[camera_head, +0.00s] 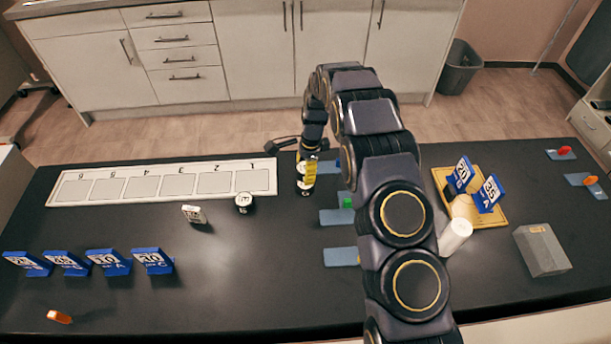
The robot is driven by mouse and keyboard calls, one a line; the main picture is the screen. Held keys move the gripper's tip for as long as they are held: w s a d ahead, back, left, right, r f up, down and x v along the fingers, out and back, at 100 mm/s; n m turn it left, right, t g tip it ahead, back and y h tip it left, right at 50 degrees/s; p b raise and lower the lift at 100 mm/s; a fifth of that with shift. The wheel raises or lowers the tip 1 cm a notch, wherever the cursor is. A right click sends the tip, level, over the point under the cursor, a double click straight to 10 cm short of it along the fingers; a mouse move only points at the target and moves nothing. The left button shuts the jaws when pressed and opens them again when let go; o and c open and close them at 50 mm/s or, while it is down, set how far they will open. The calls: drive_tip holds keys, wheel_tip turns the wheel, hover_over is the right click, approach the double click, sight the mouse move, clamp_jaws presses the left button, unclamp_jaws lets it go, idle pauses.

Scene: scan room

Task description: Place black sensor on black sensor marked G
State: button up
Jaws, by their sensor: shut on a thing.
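My gripper (304,165) is at the end of my arm, low over the table just right of the numbered white strip. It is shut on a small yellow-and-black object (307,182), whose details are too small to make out. A small dark round object with a white marked top (243,204) stands left of my gripper, just below the strip's square 1. Its marking is not readable as G. I cannot tell which object is the black sensor marked G.
The white strip (60,189) has numbered squares. Several blue number stands (110,262) line the left side. Blue pads (334,217) lie partly behind my arm. At right are a yellow tray (444,183), a white cylinder (455,236) and a grey box (541,252).

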drive_tip(key=shift+f, duration=1.45)
drive_tip(key=shift+f, duration=0.1)
drive_tip(key=o, duration=1.1)
drive_tip(key=shift+c, duration=0.2)
